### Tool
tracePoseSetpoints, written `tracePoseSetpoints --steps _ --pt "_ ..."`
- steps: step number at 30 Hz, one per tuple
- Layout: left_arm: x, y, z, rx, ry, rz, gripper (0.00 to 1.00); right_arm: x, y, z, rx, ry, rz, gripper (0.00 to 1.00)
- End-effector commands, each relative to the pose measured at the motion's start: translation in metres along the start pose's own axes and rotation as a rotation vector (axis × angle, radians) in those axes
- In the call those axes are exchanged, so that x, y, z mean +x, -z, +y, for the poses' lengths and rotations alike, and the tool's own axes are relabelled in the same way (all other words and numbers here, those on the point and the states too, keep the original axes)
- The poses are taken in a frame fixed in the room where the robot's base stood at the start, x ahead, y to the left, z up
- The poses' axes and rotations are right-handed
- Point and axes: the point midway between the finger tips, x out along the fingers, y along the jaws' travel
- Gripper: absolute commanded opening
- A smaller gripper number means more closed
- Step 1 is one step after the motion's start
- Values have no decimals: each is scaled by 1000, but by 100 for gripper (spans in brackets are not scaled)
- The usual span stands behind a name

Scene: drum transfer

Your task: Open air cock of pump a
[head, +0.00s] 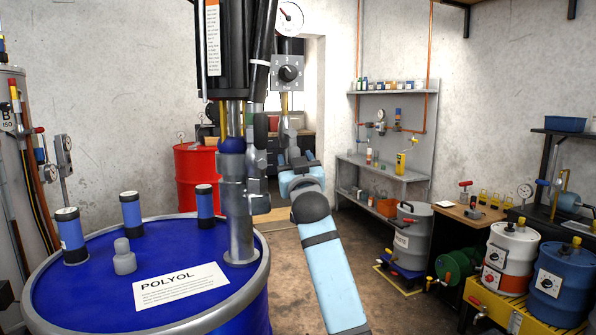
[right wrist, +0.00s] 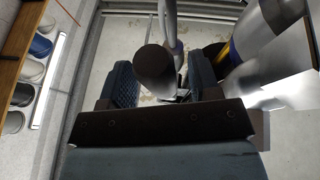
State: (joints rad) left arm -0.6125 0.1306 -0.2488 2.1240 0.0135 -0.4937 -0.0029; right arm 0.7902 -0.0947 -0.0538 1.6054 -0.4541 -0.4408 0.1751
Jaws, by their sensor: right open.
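Pump a cannot be told by a label; a pump with a black upper body (head: 232,50) and a steel tube stands on the blue POLYOL drum (head: 90,285). A gauge (head: 289,18) and a dial box (head: 287,73) sit on the line to its right. My right gripper (head: 270,180) is close beside the pump's steel tube, below the dial box. In the right wrist view my right gripper (right wrist: 165,88) is open, with a dark round-ended part (right wrist: 156,68) showing between its fingers. I cannot tell if this is the air cock, or whether the fingers touch it. My left gripper is out of view.
Blue cylinders (head: 71,237) and a grey cap stand on the drum lid. A red drum (head: 196,175) is behind. Shelves (head: 385,170) and smaller drums (head: 510,258) line the right side. The floor between is clear.

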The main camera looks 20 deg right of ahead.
Motion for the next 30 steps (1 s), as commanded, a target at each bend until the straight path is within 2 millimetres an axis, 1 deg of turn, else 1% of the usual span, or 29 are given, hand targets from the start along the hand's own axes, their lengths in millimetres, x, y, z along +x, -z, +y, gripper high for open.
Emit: tracePoseSetpoints --steps 5,12,15,18,21,24,30 --pt "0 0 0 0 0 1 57 -25 -2 0 2 1 -1 57" --pt "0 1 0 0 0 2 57 -81 -1 -1 2 1 -1 57" --pt "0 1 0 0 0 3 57 -101 -1 -1 1 1 -1 57" --pt "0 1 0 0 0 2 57 -117 0 0 2 0 0 57" --pt "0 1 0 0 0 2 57 -128 0 0 2 0 0 57" --pt "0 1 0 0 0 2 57 -134 0 0 1 0 0 57" --pt "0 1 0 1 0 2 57 -136 0 0 1 0 1 57"
